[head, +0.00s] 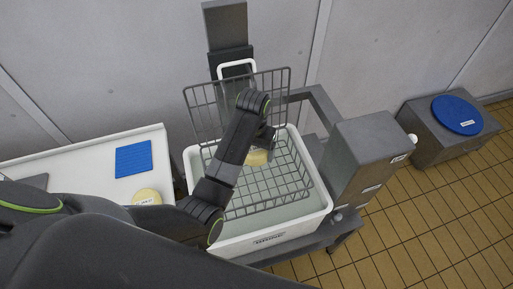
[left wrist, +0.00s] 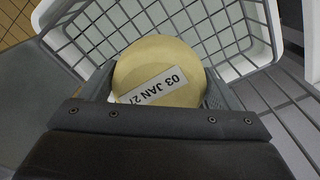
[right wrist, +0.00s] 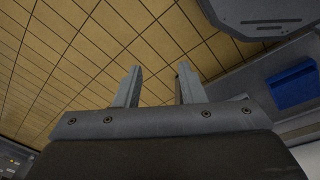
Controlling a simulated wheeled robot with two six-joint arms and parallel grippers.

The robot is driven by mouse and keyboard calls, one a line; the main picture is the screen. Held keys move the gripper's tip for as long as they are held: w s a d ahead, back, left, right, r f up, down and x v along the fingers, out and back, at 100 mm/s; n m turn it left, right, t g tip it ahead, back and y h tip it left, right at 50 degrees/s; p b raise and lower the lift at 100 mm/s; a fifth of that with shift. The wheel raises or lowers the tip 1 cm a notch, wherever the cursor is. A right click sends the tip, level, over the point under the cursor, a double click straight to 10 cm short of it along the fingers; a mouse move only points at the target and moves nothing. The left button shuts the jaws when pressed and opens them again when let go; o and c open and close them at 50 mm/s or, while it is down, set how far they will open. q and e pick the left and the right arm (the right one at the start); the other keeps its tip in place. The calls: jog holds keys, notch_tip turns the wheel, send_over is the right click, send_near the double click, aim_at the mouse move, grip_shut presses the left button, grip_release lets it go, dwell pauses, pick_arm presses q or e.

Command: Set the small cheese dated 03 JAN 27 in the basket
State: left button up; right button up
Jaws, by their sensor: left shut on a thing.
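My left gripper (head: 264,138) is shut on a small round pale-yellow cheese (head: 257,157). In the left wrist view the cheese (left wrist: 155,55) sits between both fingers, and its white label reads "03 JAN 2", the end hidden by the gripper. The grey wire basket (head: 272,188) stands in a white tub (head: 262,238). The cheese is over the basket's inside near its back wall; whether it touches the bottom I cannot tell. My right gripper (right wrist: 159,86) is open and empty in the right wrist view, with tiled floor behind it.
Another yellow cheese with a label (head: 147,197) lies on the white table (head: 80,150) at left, near a blue mat (head: 134,158). A grey box (head: 365,160) stands right of the tub. A blue disc (head: 457,115) lies on a grey stand at far right.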

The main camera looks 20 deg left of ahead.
pick_arm(q)
jog(key=shift+s+a+f, duration=0.2)
jog(key=shift+s+f, duration=0.05)
jog(key=shift+f, duration=0.35)
jog(key=shift+w+d+f+b, duration=0.1)
jog(key=shift+f+b, duration=0.7)
jog(key=shift+f, duration=1.65)
jog(key=shift+w+f+b, duration=0.1)
jog(key=shift+f+b, duration=0.65)
jog(key=shift+f, duration=2.2)
pick_arm(e)
jog(key=shift+s+a+f, duration=0.15)
jog(key=shift+f, duration=0.45)
jog(key=shift+s+a+f, duration=0.1)
jog(key=shift+s+f, duration=0.05)
jog(key=shift+f, duration=0.4)
jog(key=shift+s+a+f, duration=0.15)
jog(key=shift+f, duration=0.45)
pick_arm(q)
jog(key=shift+f, duration=0.2)
pick_arm(e)
jog(key=shift+a, duration=0.15)
pick_arm(q)
jog(key=shift+f+b, duration=0.4)
jog(key=shift+f, duration=0.15)
pick_arm(e)
jog(key=shift+f, duration=0.2)
pick_arm(q)
jog(key=o, duration=1.1)
jog(key=shift+s, duration=0.1)
